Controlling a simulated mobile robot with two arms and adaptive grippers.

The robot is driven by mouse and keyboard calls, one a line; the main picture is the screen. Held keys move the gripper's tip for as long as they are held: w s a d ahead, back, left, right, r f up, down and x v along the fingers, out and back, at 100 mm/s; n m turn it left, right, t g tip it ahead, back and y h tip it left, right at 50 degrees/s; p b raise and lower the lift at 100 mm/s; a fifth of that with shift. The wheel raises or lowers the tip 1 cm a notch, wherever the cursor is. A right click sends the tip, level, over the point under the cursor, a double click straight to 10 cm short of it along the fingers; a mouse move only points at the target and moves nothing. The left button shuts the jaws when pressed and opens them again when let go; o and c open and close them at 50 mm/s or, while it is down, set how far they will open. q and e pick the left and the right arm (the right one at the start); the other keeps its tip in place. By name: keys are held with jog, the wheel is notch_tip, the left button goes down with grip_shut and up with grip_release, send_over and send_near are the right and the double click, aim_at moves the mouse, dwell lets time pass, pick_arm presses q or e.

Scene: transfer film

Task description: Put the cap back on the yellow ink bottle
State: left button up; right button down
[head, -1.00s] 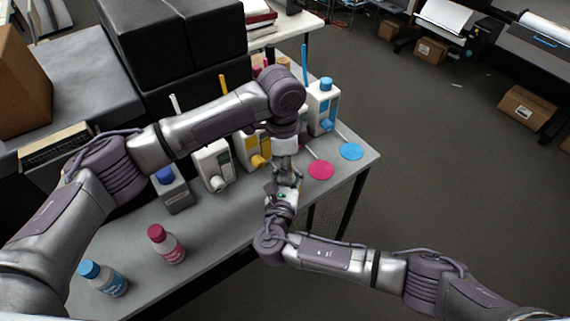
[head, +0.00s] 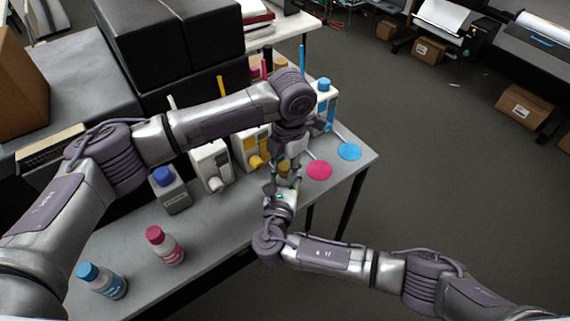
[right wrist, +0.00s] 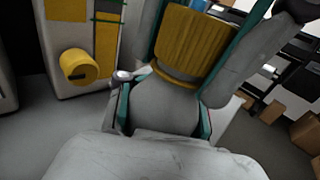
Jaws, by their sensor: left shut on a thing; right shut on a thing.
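The yellow ink bottle (right wrist: 165,108) shows in the right wrist view as a pale grey shoulder with a white body below. My right gripper (head: 281,190) is shut on it, above the table's front edge. The ridged yellow cap (right wrist: 195,45) is at the top of the bottle, between the grey, teal-edged fingers of my left gripper (head: 290,165), which is shut on it. The cap's lower ring appears to meet the bottle's shoulder. The neck is hidden, so I cannot tell how tightly it sits. In the head view the grippers mostly hide both.
Pink (head: 319,170) and blue (head: 349,152) discs lie right.

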pick_arm(q)
jog(key=shift+w+r+m, duration=0.1)
jog(key=shift+r+m, duration=0.05)
jog(key=shift+m, duration=1.55)
jog(key=o, duration=0.9)
jog(key=shift+c, duration=0.2)
jog(key=shift+r, duration=2.15)
